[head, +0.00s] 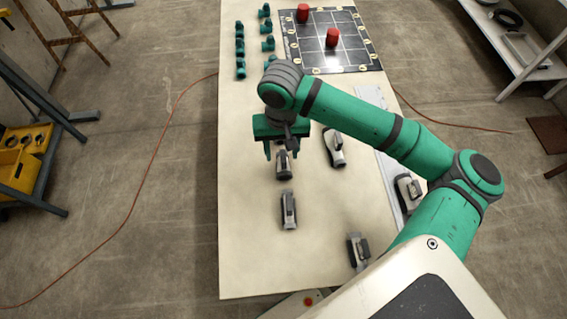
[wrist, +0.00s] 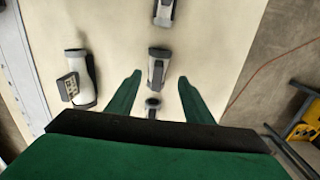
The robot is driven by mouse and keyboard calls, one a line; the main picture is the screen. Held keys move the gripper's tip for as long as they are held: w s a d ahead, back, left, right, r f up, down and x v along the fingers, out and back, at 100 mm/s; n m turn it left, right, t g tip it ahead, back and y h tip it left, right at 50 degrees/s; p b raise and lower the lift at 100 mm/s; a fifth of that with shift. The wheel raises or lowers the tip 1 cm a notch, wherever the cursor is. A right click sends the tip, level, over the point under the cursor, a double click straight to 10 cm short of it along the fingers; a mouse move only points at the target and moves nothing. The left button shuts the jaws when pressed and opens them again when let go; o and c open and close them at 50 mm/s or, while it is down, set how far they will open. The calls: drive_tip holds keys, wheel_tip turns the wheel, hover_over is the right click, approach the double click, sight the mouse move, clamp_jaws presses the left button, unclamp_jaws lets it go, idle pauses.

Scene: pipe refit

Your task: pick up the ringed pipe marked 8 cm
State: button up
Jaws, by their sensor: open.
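Several short grey-and-white pipe pieces with dark bands lie on the table. One piece (head: 284,165) is just below my gripper (head: 280,152); it also shows in the wrist view (wrist: 159,66), between and slightly beyond the fingertips (wrist: 158,78). A second piece (head: 288,210) lies nearer to me in the same line. Another (wrist: 153,104) shows low between the fingers in the wrist view; my gripper hides it in the head view. A larger piece (head: 335,148) lies to the right. My gripper is open and empty. No length mark is legible, so I cannot tell which is the 8 cm ringed pipe.
More pieces lie at the table's right edge (head: 408,190) and near corner (head: 358,250). Green fittings (head: 240,50) stand in rows at the back left. The table's left strip is clear.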

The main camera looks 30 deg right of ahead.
sight(284, 156)
drive_tip(key=shift+d+f, duration=0.15)
drive_tip(key=shift+f, duration=1.3)
drive_tip(key=shift+d+f, duration=0.1)
drive_tip(key=shift+f, duration=1.3)
drive_tip(key=shift+c, duration=0.6)
drive_tip(key=c, duration=1.1)
